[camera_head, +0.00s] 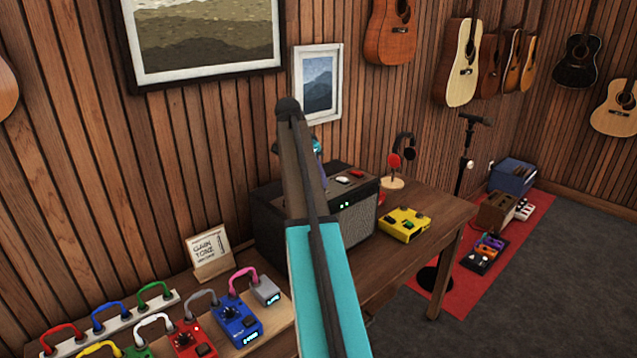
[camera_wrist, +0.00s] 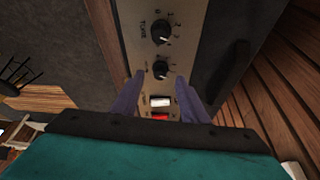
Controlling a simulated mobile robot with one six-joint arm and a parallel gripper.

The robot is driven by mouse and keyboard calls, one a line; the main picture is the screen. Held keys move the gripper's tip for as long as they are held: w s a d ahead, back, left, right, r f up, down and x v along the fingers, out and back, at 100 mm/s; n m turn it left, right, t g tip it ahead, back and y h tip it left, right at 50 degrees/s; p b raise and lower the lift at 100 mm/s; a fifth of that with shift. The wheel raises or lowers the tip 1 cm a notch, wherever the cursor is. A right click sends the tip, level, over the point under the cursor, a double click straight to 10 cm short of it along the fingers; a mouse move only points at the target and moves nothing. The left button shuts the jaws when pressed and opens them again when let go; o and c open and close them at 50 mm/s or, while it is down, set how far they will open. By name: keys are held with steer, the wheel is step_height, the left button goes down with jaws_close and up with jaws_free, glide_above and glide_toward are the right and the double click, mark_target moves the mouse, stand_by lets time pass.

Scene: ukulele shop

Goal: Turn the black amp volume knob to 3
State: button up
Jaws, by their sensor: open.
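The black amp (camera_head: 358,218) stands on the wooden table, partly hidden behind my arm. In the wrist view its metal top panel (camera_wrist: 188,22) carries two black knobs. The farther knob (camera_wrist: 161,32) has a label reading TONE. The nearer black knob (camera_wrist: 161,70) has a label I cannot read, partly covered by a finger; its white mark's exact setting is too small to tell. My gripper (camera_wrist: 160,76) is open above the panel, one finger on each side of the nearer knob, with gaps visible. In the head view my arm hides most of the gripper.
A white switch (camera_wrist: 160,101) and a red switch (camera_wrist: 160,116) sit between my fingers, below the nearer knob. A black handle (camera_wrist: 234,65) lies to the right. A yellow pedal (camera_head: 404,224) and headphones on a stand (camera_head: 393,183) are right of the amp. Several pedals fill the left front.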

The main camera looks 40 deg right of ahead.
steer(key=s+b+v, duration=0.1)
steer(key=b+v, duration=0.1)
steer(key=v, duration=0.9)
steer(key=shift+w, duration=0.45)
steer(key=shift+r, duration=0.15)
